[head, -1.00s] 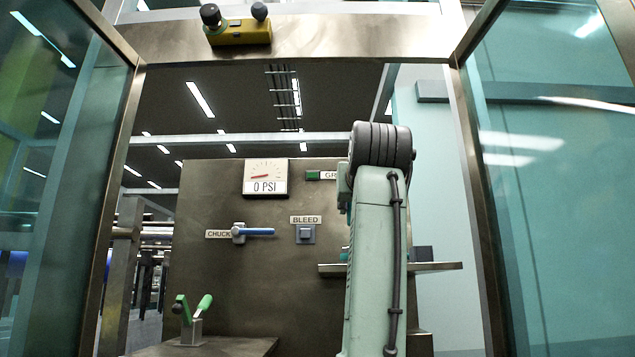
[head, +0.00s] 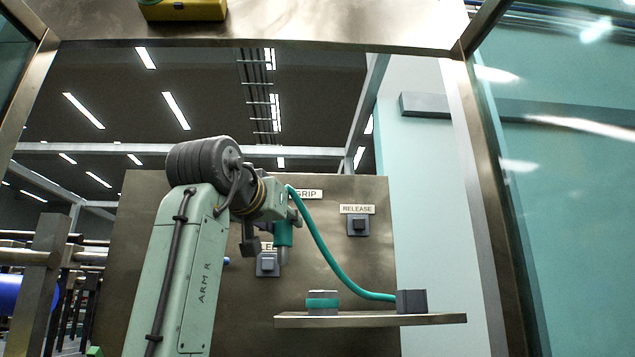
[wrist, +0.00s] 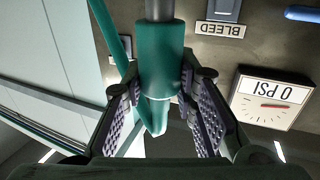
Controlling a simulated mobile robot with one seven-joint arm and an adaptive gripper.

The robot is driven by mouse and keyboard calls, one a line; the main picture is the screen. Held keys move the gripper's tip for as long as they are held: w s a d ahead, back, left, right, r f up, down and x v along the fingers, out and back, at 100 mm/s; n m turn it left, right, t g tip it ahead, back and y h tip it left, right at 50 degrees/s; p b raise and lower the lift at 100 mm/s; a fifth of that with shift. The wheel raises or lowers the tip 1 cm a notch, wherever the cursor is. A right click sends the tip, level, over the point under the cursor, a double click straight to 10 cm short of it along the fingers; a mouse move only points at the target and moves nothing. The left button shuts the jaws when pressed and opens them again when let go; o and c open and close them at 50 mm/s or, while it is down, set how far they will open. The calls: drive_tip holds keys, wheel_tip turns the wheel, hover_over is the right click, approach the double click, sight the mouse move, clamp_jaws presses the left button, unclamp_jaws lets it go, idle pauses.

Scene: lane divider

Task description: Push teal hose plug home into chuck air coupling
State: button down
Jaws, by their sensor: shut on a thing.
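My gripper (head: 270,232) is shut on the teal hose plug (head: 284,234), raised in front of the metal panel. The plug's grey metal tip (head: 283,256) points down and lies clear of the shelf. In the wrist view the plug (wrist: 160,55) sits between the two padded fingers of my gripper (wrist: 160,82), its metal stem running out of the top. The teal hose (head: 325,250) curves from the gripper to a dark block (head: 411,301) on the shelf. A grey fitting with a teal band (head: 322,303) stands on the shelf; I cannot tell whether it is the chuck air coupling.
The metal shelf (head: 370,320) is below right of the gripper. The RELEASE button (head: 358,225) and a partly hidden button (head: 268,264) are on the panel. The gauge (wrist: 267,98) reads 0 PSI. A metal door frame and glass edge the opening.

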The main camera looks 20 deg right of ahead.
drive_tip(key=s+d+r+m+g+h+p, duration=0.1)
drive_tip(key=s+d+r+m+g+h, duration=0.1)
drive_tip(key=s+d+m+g+h, duration=0.2)
drive_tip(key=s+d, duration=0.1)
drive_tip(key=s, duration=0.1)
drive_tip(key=shift+s+r+g+h, duration=0.3)
drive_tip(key=shift+s, duration=0.05)
wheel_tip(320, 180, down, 6)
drive_tip(key=b, duration=0.4)
drive_tip(key=shift+r+p, duration=0.1)
drive_tip(key=shift+p, duration=0.5)
idle(1.6)
drive_tip(key=shift+f+b, duration=1.55)
drive_tip(key=shift+f, duration=0.55)
drive_tip(key=c, duration=1.2)
unclamp_jaws()
drive_tip(key=shift+a, duration=0.1)
